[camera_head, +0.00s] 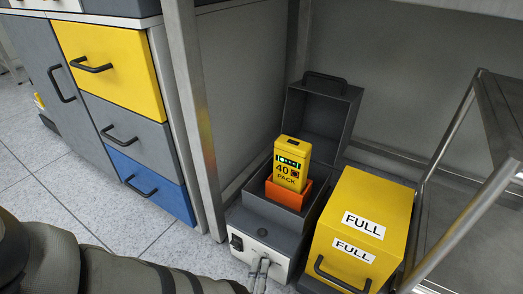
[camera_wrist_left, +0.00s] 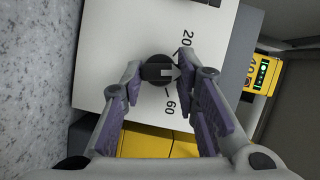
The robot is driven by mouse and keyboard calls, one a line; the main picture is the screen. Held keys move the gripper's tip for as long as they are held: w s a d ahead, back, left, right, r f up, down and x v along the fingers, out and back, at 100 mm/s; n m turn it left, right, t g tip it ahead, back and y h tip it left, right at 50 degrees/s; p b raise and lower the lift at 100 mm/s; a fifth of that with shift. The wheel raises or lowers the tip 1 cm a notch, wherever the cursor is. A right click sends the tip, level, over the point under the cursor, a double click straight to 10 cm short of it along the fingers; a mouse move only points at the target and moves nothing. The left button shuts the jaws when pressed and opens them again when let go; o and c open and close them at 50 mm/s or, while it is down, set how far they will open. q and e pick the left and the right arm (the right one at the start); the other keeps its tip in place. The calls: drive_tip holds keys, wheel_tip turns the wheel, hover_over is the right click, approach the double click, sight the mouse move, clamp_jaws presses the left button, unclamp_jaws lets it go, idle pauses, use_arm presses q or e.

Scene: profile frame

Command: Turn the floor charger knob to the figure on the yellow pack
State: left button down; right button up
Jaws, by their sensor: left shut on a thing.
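The yellow pack (camera_head: 291,165), marked 40 and PACK, stands in an orange holder in the floor charger (camera_head: 245,216). The charger's white front panel also shows in the left wrist view (camera_wrist_left: 110,45). My left gripper (camera_head: 259,272) reaches the panel from below. In the wrist view, its fingers (camera_wrist_left: 160,82) are shut on the black knob (camera_wrist_left: 157,72). The knob's pale mark faces right, between the printed 20 and 60. Any figure there is hidden by the right finger. My right gripper is not in view.
A yellow box (camera_head: 345,210) labelled FULL stands close right of the charger. A black switch (camera_head: 237,243) is on the panel's left. A metal frame leg (camera_head: 196,110) and drawers (camera_head: 150,185) stand to the left. Tiled floor (camera_head: 90,215) is clear at left.

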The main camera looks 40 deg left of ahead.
use_arm(q)
drive_tip(key=shift+f+m+y, duration=0.1)
drive_tip(key=shift+m+y, duration=0.2)
drive_tip(key=shift+m, duration=0.6)
drive_tip(key=shift+t, duration=0.3)
drive_tip(key=c, duration=1.2)
unclamp_jaws()
drive_tip(key=shift+c, duration=0.2)
